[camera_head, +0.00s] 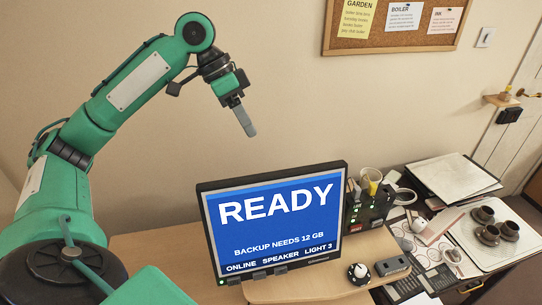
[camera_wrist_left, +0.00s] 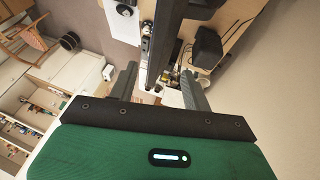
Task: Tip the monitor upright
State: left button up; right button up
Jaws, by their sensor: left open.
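The monitor (camera_head: 275,252) stands on the wooden desk in the head view, looking close to upright; I cannot judge its exact lean. Its lit blue screen reads READY, BACKUP NEEDS 12 GB, ONLINE, SPEAKER and LIGHT 3. My left gripper (camera_head: 247,128) points down above the monitor's top edge, apart from it in the picture. In the left wrist view the gripper (camera_wrist_left: 160,88) is open, with its fingers wide apart. A dark, narrow slab, apparently the monitor seen edge-on (camera_wrist_left: 160,45), shows between and beyond them. My right gripper is not in view.
A dark box with small lights (camera_head: 368,208) stands right of the monitor. A black-and-white knob (camera_head: 358,273) and a grey block (camera_head: 393,265) lie in front. Brown cups (camera_head: 488,235) sit on a tray (camera_head: 515,248) at right. The wall behind is bare below the corkboard (camera_head: 395,45).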

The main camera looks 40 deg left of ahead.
aim_at(274, 173)
pick_arm(q)
jog(key=p+x, duration=0.2)
jog(key=x, duration=1)
jog(key=shift+d+f, duration=0.2)
jog(key=shift+f, duration=0.4)
jog(key=shift+d+f, duration=0.1)
jog(key=shift+f, duration=0.1)
grip_shut()
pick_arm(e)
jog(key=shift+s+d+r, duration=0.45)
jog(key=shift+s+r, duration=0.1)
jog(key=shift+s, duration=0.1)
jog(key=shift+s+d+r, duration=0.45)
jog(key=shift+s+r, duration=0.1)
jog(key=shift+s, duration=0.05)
